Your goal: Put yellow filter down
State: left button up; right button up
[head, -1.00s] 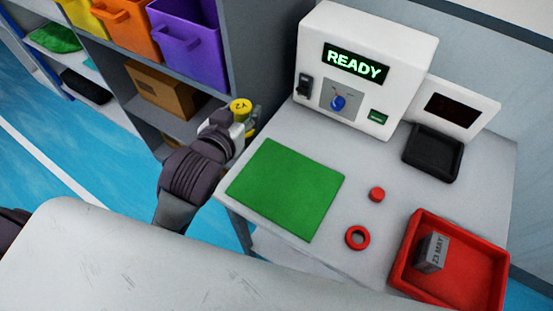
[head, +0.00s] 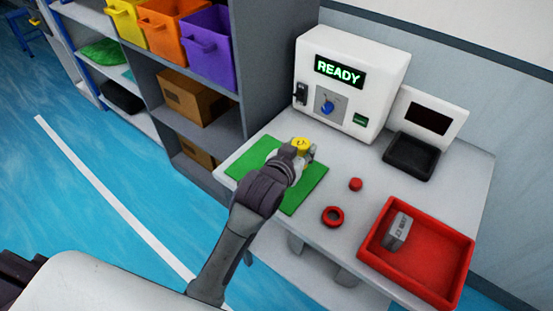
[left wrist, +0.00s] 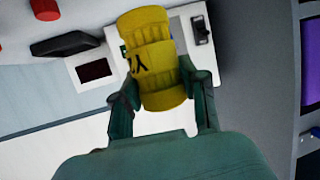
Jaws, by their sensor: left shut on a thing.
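The yellow filter (head: 301,144) is a ribbed yellow cylinder with a dark mark on it. My left gripper (head: 298,154) is shut on it and holds it over the green mat (head: 250,160) on the table. In the left wrist view the filter (left wrist: 150,58) sits between the two fingers of my left gripper (left wrist: 160,95). Whether its underside touches the mat cannot be told. My right gripper is not in view.
A white machine reading READY (head: 345,95) stands behind the mat, with a black tray (head: 412,155) beside it. A red cap (head: 355,184), a red ring (head: 333,217) and a red tray (head: 445,250) holding a grey block (head: 398,231) lie to the right. Shelves (head: 250,60) stand at left.

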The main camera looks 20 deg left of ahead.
pick_arm(q)
jog(key=w+a+f, duration=0.1)
jog(key=a, duration=0.1)
jog(key=w+a+f, duration=0.1)
jog(key=a+f, duration=0.1)
jog(key=w+a+f, duration=0.1)
jog(key=a+f, duration=0.1)
jog(key=a, duration=0.1)
jog(key=shift+w+p, duration=0.15)
jog(key=shift+p, duration=0.15)
notch_tip(320, 180, down, 3)
jog(key=shift+f, duration=0.35)
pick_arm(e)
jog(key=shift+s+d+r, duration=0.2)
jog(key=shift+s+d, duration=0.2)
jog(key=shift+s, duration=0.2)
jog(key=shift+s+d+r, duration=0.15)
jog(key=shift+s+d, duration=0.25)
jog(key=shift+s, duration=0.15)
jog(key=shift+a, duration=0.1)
